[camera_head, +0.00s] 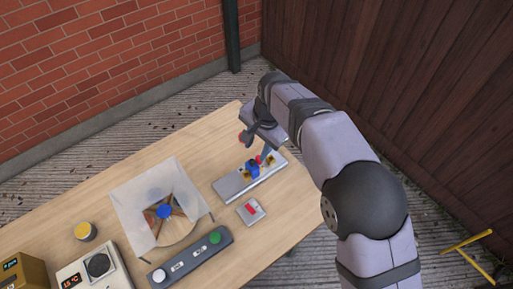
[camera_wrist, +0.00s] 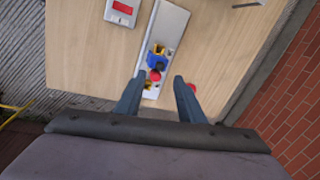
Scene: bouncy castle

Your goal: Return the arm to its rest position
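My gripper (camera_head: 254,148) is at the far right of the table, over a silver metal plate (camera_head: 232,186). In the wrist view its two dark fingers (camera_wrist: 158,78) are spread apart, with no object clamped between them. A blue part with a red knob (camera_wrist: 155,72) and yellow pieces stands on the plate, in line with the gap between the fingers. The blue part also shows in the head view (camera_head: 252,170), just below the gripper. How high the fingertips are above it is hard to tell. My arm reaches in from the right.
A small grey box with a red switch (camera_head: 251,211) is near the plate. A dark strip with green and white buttons (camera_head: 190,259), a translucent sheet (camera_head: 135,200) with a blue-centred piece, a yellow-topped cup (camera_head: 85,231) and a temperature display box (camera_head: 95,270) lie left. Brick wall behind.

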